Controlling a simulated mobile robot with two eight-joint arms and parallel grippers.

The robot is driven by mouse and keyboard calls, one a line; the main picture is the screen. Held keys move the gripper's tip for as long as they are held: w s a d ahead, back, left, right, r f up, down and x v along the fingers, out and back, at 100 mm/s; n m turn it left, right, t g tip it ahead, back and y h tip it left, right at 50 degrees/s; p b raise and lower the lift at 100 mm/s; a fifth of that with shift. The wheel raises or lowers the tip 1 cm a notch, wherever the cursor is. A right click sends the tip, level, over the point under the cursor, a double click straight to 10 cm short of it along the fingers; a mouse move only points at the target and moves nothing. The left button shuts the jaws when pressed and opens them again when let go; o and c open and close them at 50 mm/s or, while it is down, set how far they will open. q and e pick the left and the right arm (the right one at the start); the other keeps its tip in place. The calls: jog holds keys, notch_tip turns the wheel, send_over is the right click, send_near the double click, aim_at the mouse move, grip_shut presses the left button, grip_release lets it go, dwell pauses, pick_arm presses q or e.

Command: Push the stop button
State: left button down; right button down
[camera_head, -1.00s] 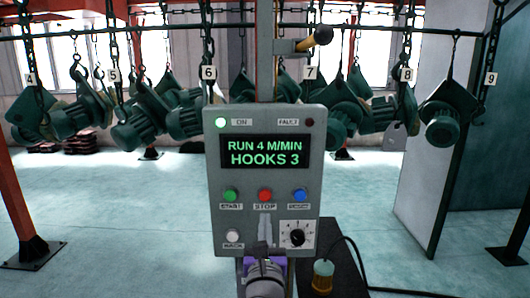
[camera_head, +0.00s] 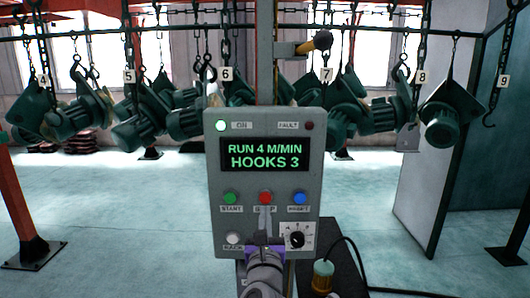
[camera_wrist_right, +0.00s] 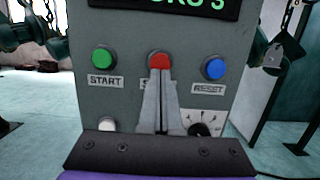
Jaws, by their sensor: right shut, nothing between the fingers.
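The red stop button (camera_head: 265,198) sits in the middle of the button row on the grey control box (camera_head: 214,165). In the right wrist view the red button (camera_wrist_right: 159,61) shows just above my fingertips. My right gripper (camera_head: 265,209) is shut and empty, pointing up at the button from below. In the right wrist view its fingertips (camera_wrist_right: 159,72) overlap the button's lower edge; I cannot tell whether they touch it. The fingers cover most of the STOP label. The display (camera_head: 265,155) reads RUN 4 M/MIN, HOOKS 3. My left gripper is out of view.
A green start button (camera_head: 230,198) is left of the red one and a blue reset button (camera_head: 300,198) right. Below are a white button (camera_head: 233,238) and a black dial (camera_head: 297,239). Green motors (camera_head: 445,118) hang on numbered chains behind. The floor around is mostly clear.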

aim_at(265, 199)
jog(key=shift+w+r+p, duration=0.25)
jog(key=shift+w+p, duration=0.05)
jog(key=shift+w, duration=0.6)
jog(key=shift+w+r+p, duration=0.2)
jog(key=shift+w+p, duration=0.05)
jog(key=shift+w, duration=0.65)
jog(key=shift+s+f, duration=0.2)
jog(key=shift+s, duration=0.4)
jog(key=s+f, duration=0.1)
jog(key=s, duration=0.5)
jog(key=shift+s+f, duration=0.15)
jog(key=shift+s, duration=0.15)
jog(key=s+d+f+m+g, duration=0.5)
jog(key=s+f+m, duration=0.4)
jog(key=m, duration=0.3)
jog(key=s+d+f+m+g+p, duration=0.1)
jog(key=s+d+f+m+g, duration=0.4)
jog(key=s+f+m, duration=0.4)
jog(key=s+d+f+m+g, duration=0.4)
jog(key=s+d+f+m, duration=0.3)
jog(key=m, duration=0.8)
jog(key=s+f, duration=0.3)
jog(key=shift+d+f+g, duration=0.3)
jog(key=shift+d+g, duration=0.05)
jog(key=shift+g, duration=0.05)
